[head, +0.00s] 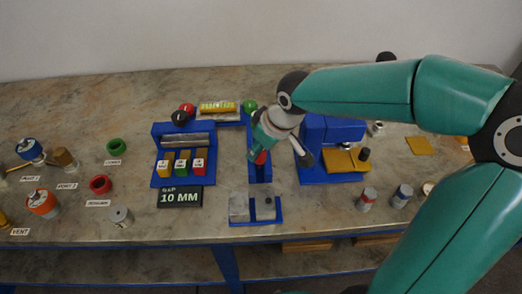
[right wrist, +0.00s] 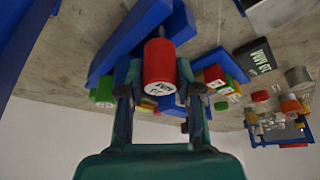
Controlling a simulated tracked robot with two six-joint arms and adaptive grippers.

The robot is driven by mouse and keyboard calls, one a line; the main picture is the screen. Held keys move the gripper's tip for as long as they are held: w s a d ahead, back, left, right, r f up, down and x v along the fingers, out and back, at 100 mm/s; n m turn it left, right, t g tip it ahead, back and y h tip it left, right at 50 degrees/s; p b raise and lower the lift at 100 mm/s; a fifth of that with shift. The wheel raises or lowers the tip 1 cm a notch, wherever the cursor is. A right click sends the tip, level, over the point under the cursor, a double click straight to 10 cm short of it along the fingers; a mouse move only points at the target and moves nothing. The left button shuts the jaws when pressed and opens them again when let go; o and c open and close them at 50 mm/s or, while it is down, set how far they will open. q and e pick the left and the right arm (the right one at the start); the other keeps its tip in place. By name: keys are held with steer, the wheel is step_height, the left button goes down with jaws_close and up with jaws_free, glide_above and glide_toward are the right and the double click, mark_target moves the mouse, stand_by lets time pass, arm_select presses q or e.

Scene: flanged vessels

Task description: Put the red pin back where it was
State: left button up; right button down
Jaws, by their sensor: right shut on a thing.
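The red pin (right wrist: 160,62) is a short red cylinder with a pale label on its end, between the fingers of my right gripper (right wrist: 159,84) in the right wrist view. The gripper is shut on the pin. I cannot tell whether the pin touches the fixture. My left gripper is not in view.
Left of the pin is a blue rack (head: 168,131) with yellow, green and red labelled blocks and a black "GAP 10 MM" sign (head: 180,197). In front are grey metal blocks (head: 240,207) on a blue base. A blue machine (head: 334,130) stands close on the right.

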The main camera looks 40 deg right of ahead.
steer(key=shift+f, duration=0.6)
steer(key=shift+f+b, duration=0.35)
steer(key=shift+b, duration=0.05)
steer(key=c, duration=0.8)
jaws_free()
steer(key=shift+r, duration=0.1)
steer(key=shift+r+p, duration=0.5)
steer(key=shift+p, duration=0.05)
steer(key=p+v, duration=0.1)
steer(key=v, duration=1)
steer(key=shift+s+d+r, duration=0.1)
steer(key=shift+s+r, duration=0.2)
